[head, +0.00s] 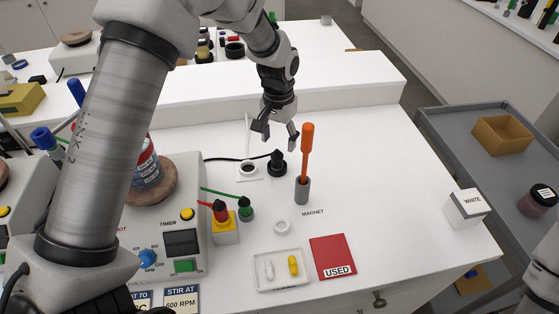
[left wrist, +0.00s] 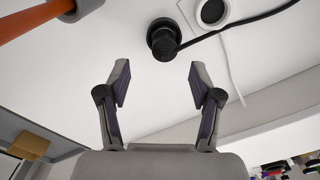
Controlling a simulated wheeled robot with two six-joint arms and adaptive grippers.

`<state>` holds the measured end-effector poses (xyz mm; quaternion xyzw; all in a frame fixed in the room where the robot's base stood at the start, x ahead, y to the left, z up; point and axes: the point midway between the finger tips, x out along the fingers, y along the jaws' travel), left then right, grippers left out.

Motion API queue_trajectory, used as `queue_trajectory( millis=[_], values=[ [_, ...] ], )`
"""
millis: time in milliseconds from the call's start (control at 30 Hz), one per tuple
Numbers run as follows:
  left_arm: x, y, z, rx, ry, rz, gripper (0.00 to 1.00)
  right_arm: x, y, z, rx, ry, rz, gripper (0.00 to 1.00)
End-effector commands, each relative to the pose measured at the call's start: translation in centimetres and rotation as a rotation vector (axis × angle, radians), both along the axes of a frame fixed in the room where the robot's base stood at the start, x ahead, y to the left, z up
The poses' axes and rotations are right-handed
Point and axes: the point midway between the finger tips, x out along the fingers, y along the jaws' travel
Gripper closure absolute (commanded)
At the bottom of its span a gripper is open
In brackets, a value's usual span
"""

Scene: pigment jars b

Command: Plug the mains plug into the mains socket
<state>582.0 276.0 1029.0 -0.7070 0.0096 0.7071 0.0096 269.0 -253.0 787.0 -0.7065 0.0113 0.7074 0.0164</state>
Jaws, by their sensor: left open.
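The black mains plug (head: 277,165) stands on the white worktop, with its black cable running off to the left. The mains socket (head: 241,178) is a white plate with a dark round recess, just left of the plug and apart from it. My left gripper (head: 278,138) is open and empty, above and a little behind the plug. In the left wrist view the plug (left wrist: 163,40) lies beyond the open fingertips (left wrist: 160,76), and the socket (left wrist: 224,14) is to its upper right. My right gripper is not in view.
An orange-handled tool (head: 307,140) stands in a grey holder close right of the plug. Red and green connectors (head: 245,209) and the timer unit (head: 182,245) are nearer and left. A red USED mat (head: 333,252) and white tray (head: 284,284) lie in front.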

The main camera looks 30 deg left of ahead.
Motion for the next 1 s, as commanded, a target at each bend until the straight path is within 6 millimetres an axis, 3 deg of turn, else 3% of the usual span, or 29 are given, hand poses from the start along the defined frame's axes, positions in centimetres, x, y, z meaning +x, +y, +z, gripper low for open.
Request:
queue_trajectory(
  millis=[500,700,733,900,1000],
  values=[
    [0.3,0.7,-7.2,0.0,0.002,0.0,0.35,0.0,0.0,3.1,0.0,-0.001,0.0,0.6],
    [0.4,0.7,-7.5,0.0,0.0,0.0,0.35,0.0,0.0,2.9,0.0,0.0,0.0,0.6],
    [0.4,0.7,-7.5,0.0,0.0,0.0,0.39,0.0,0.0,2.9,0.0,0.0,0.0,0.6],
    [0.3,0.7,-7.5,0.0,0.0,0.0,0.99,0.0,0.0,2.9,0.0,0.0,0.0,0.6],
    [0.3,0.7,-7.5,0.0,0.0,0.0,0.99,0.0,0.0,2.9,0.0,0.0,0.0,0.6]
  ],
)
